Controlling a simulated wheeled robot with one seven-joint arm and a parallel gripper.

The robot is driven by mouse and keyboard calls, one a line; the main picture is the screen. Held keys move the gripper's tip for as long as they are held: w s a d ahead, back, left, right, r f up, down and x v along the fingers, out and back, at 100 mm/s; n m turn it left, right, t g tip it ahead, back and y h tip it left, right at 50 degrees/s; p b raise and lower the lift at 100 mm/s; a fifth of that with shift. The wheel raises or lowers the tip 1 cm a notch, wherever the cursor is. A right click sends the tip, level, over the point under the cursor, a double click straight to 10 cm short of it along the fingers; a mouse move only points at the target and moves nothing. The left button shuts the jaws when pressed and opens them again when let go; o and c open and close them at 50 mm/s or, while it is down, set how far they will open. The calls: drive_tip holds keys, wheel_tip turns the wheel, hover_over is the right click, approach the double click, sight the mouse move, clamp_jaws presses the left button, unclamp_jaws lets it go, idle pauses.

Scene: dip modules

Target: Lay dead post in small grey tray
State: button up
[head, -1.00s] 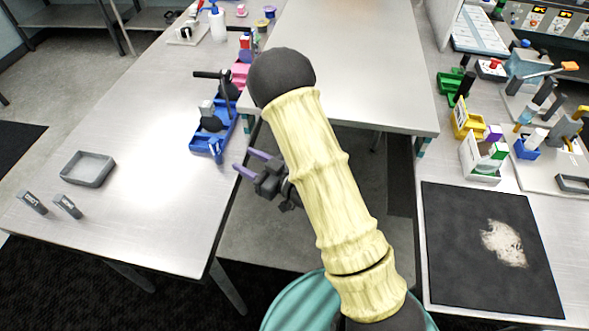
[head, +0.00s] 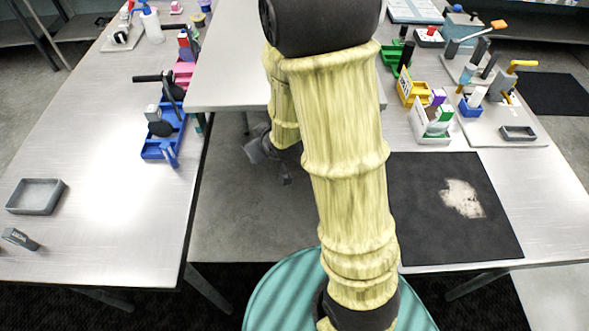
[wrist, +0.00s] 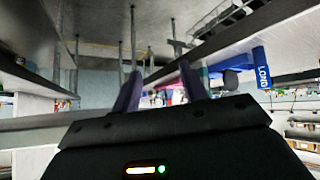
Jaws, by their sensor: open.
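A grey open tray (head: 36,196) lies on the left table near its left edge in the head view and looks empty. A smaller grey tray (head: 518,132) sits on a pale board on the right table. A small grey labelled block (head: 20,238) lies near the left tray; its label is unreadable, so I cannot tell whether it is the dead post. My gripper (wrist: 160,92) is open, with nothing between its two purple fingers in the wrist view.
A blue bin (head: 165,135) with tools stands at the left table's inner edge. Yellow (head: 410,92) and white (head: 432,128) bins stand on the right, by a black mat (head: 455,205). The left table's front is mostly clear. A bare metal table (head: 230,75) stands ahead.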

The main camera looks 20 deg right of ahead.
drive_tip(key=s+d+r+m+g+h, duration=0.1)
drive_tip(key=s+d+r+m+g, duration=0.1)
drive_tip(key=s, duration=0.5)
drive_tip(key=s+d+r+m+g, duration=0.1)
drive_tip(key=s+d+g, duration=0.1)
drive_tip(key=s+g, duration=0.2)
drive_tip(key=s, duration=0.2)
drive_tip(key=shift+s+r+m+h, duration=0.35)
drive_tip(key=shift+s+m+h, duration=0.05)
drive_tip(key=shift+o, duration=0.5)
drive_tip(key=shift+c, duration=1.2)
